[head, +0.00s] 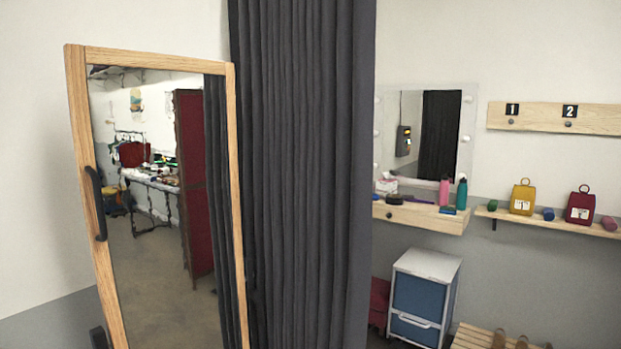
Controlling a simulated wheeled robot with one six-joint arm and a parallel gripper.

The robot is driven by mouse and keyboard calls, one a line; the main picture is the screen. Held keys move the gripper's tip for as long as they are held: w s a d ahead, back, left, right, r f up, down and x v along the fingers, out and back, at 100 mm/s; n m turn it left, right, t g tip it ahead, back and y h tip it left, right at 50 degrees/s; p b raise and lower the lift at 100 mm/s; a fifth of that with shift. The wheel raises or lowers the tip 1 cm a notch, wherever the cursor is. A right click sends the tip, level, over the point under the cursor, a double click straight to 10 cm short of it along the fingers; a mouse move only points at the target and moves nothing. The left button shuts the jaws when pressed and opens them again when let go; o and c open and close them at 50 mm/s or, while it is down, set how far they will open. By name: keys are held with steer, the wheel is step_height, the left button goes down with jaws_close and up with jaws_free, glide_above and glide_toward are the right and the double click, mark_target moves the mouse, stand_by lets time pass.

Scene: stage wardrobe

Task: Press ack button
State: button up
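No ack button shows directly in the head view. A small dark wall-mounted box (404,141) with a lighter screen-like patch appears inside the lit wall mirror (425,110), so I see it as a reflection. It is too small to tell whether it carries a button. My gripper is not in view. A dark grey curtain (300,170) hangs in the middle and hides the wall behind it.
A tall wood-framed mirror (165,230) with a black handle stands close at left, reflecting a room. At right are a dressing shelf (425,217) with bottles, a blue drawer unit (421,295), a slatted bench (478,337) and a shelf (560,222) with yellow and red bags.

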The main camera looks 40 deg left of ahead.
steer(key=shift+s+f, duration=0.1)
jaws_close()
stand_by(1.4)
